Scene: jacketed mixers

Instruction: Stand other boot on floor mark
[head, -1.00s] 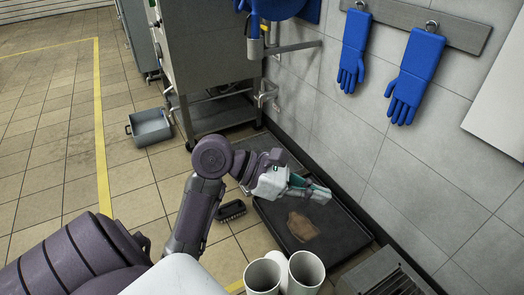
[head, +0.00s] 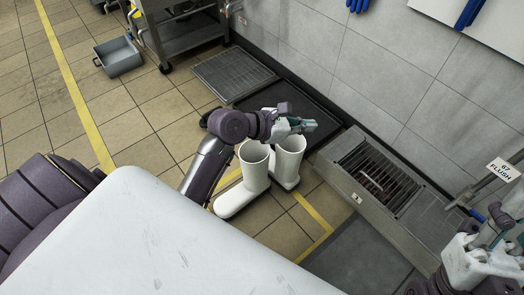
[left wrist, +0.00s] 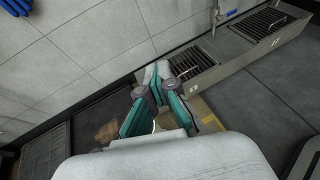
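Two white boots stand upright side by side on the tiles in the head view, the left boot (head: 247,180) and the right boot (head: 287,162). A yellow floor mark (head: 318,218) shows as a corner line just right of and in front of them; the boots hide part of it. My left gripper (head: 300,126) is over the top of the right boot, close to its rim; contact is unclear. In the left wrist view its teal fingers (left wrist: 160,105) are spread, with pale boot surface near them. My right gripper (head: 490,258) is at the lower right, its fingers unclear.
A black tray (head: 315,108) lies along the wall behind the boots, beside a metal grate (head: 232,73). A steel drain channel (head: 372,178) runs to the right. A grey bin (head: 118,57) stands at upper left.

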